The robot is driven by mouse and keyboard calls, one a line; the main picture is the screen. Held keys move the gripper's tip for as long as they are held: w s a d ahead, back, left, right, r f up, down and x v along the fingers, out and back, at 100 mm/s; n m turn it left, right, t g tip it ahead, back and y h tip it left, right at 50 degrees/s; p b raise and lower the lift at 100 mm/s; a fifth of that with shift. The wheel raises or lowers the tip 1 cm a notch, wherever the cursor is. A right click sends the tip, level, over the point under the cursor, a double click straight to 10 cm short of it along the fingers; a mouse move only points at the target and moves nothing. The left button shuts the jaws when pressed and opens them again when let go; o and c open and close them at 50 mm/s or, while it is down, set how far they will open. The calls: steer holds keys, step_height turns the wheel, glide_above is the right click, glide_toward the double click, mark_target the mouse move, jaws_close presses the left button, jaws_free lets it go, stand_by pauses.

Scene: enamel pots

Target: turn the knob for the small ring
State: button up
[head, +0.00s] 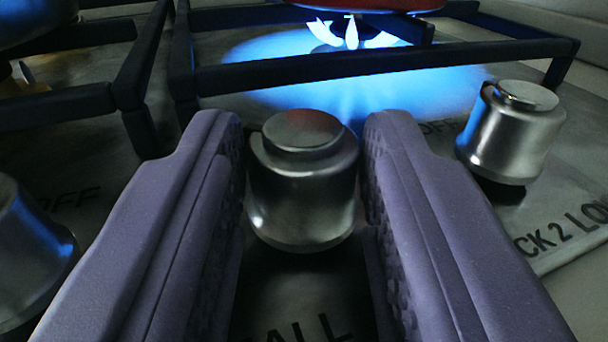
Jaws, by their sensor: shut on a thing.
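The knob (304,190) is a metallic cylinder with a raised round cap, in the middle of the head view. Letters reading "ALL" show on the panel in front of it, with the rest of the word hidden by my finger. My gripper (303,135) has its two purple textured fingers on either side of the knob, shut on it. Behind the knob a blue flame (351,32) burns at a ring and casts blue light on the hob surface.
A second metal knob (512,132) stands to the right, beside lettering ending in "CK 2 LOW". Another knob (28,255) is cut off at the left edge. Dark pan-support bars (390,68) cross behind. A red pot base (375,5) sits above the flame; a dark pot (32,20) is upper left.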

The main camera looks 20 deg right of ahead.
steer(key=shift+a+m+g+h, duration=0.2)
steer(key=shift+m+g+h, duration=0.45)
steer(key=shift+h, duration=0.65)
steer(key=shift+w+m+p, duration=0.1)
steer(key=shift+m+p, duration=0.2)
steer(key=shift+m, duration=0.05)
steer(key=o, duration=1)
steer(key=shift+o, duration=0.2)
